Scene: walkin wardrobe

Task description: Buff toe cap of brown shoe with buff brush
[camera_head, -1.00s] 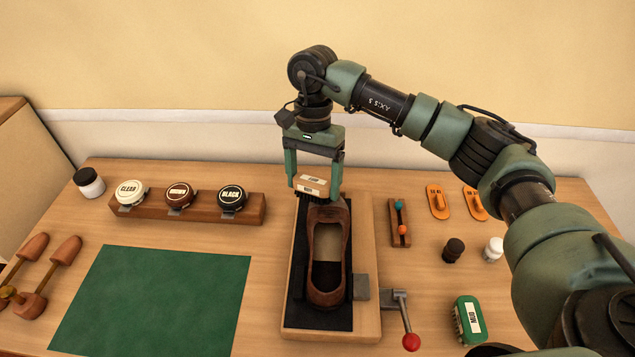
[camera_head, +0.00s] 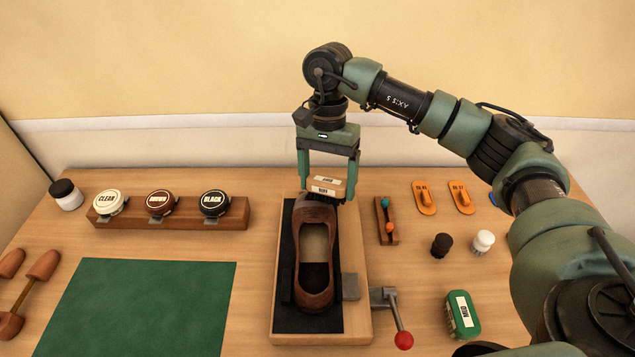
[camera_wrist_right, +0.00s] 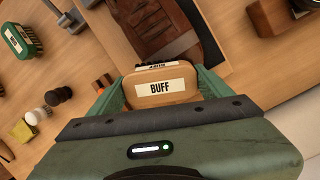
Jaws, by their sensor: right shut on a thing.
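The brown shoe (camera_head: 316,262) lies in the clamp stand (camera_head: 352,322), on its black pad, with its toe toward the back. It also shows in the right wrist view (camera_wrist_right: 160,28). My right gripper (camera_head: 328,187) is shut on the buff brush (camera_head: 326,184), a wooden block labelled BUFF. The brush (camera_wrist_right: 156,88) sits between both fingers in the right wrist view. It is at the toe end of the shoe, over its right side. The brush hides part of the toe cap, and I cannot tell whether the bristles touch it. My left gripper is not in view.
A red-knobbed clamp handle (camera_head: 402,340) sticks out right of the stand. A polish tin rack (camera_head: 170,214) and a green mat (camera_head: 150,305) are left.

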